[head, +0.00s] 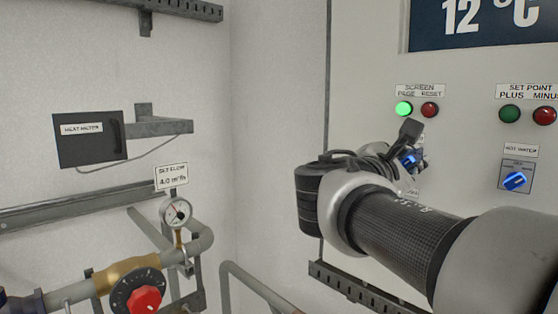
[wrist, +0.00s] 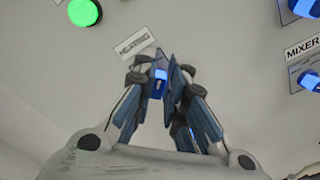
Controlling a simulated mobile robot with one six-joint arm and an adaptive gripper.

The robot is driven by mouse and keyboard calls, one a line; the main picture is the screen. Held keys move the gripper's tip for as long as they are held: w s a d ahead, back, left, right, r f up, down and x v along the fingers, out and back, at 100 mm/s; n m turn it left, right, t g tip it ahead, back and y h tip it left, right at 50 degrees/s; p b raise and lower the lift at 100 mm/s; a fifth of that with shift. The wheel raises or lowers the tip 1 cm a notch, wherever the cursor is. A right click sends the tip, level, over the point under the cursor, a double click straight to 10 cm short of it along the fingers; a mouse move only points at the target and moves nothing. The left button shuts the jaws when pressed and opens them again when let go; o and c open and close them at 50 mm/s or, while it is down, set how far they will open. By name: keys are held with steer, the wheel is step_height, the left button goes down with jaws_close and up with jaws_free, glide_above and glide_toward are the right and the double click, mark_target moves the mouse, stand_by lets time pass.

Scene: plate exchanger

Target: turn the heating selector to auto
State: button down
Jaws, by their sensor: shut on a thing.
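The heating selector (wrist: 159,88) is a blue knob on the light panel, below a tilted label reading HEATING (wrist: 135,45) in the wrist view. My gripper (wrist: 167,76) is at the panel with its two fingers around the knob, shut on it. The fingers cover much of the knob and its position marks, so I cannot tell which position it points to. In the head view my gripper (head: 414,150) is in front of the panel, with a bit of blue knob (head: 408,159) showing beside it.
The hot water selector (head: 515,181) is to the right of my gripper. A lit green button (head: 404,108) and a red button (head: 429,110) sit just above it. A mixer knob (wrist: 308,80) is at the right in the wrist view. Pipes and a gauge (head: 176,212) stand at left.

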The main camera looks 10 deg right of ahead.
steer(key=c, duration=1.6)
jaws_free()
steer(key=shift+w+d, duration=0.1)
steer(key=v, duration=1.2)
steer(key=shift+f, duration=0.1)
